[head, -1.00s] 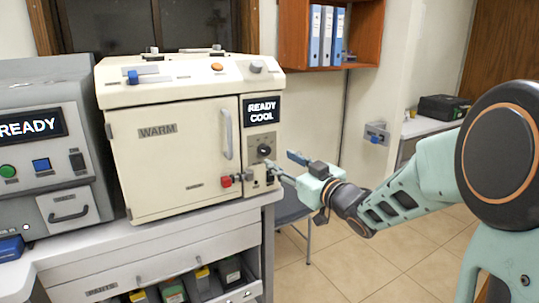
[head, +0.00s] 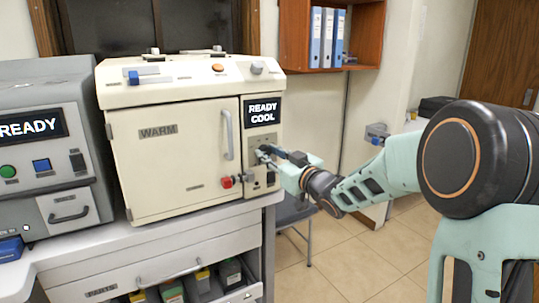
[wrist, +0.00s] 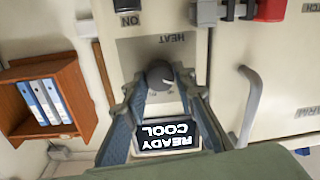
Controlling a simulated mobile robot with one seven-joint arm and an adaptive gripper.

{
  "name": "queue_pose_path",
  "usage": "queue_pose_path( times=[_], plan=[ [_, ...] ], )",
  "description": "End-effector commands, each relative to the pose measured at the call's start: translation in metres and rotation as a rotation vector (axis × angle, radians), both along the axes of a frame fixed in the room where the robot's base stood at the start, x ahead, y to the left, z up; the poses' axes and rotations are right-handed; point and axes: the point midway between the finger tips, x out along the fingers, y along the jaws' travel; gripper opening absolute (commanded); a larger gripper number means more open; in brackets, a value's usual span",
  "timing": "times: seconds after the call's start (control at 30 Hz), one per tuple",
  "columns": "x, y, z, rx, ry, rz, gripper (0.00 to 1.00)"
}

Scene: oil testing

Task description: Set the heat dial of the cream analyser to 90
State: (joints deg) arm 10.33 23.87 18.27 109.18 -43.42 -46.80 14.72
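The cream analyser (head: 175,150) stands on the bench; its display (head: 263,111) reads READY COOL. In the wrist view its dark heat dial (wrist: 160,76) sits on the grey panel beside the word HEAT, with the picture turned over. My gripper (wrist: 158,78) is open, its two blue fingers on either side of the dial; whether they touch it I cannot tell. In the head view my gripper (head: 266,153) is at the panel and largely hides the dial. The dial's setting is not readable.
A red knob (head: 227,182) and a door handle (head: 228,134) stick out close to the panel. A grey machine (head: 45,140) showing READY stands at the left. A wall shelf with blue binders (head: 327,38) hangs to the right.

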Motion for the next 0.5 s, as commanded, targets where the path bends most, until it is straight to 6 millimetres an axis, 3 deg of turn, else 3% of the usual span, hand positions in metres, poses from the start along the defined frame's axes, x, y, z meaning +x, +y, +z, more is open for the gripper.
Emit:
queue_pose_path(
  times=[0.2,0.5],
  plan=[
    [-0.0001,-0.0002,0.0,0.0,0.0,0.0,0.01],
    [0.0,-0.0007,0.0011,0.036,0.024,-0.001,0.01]
  ],
)
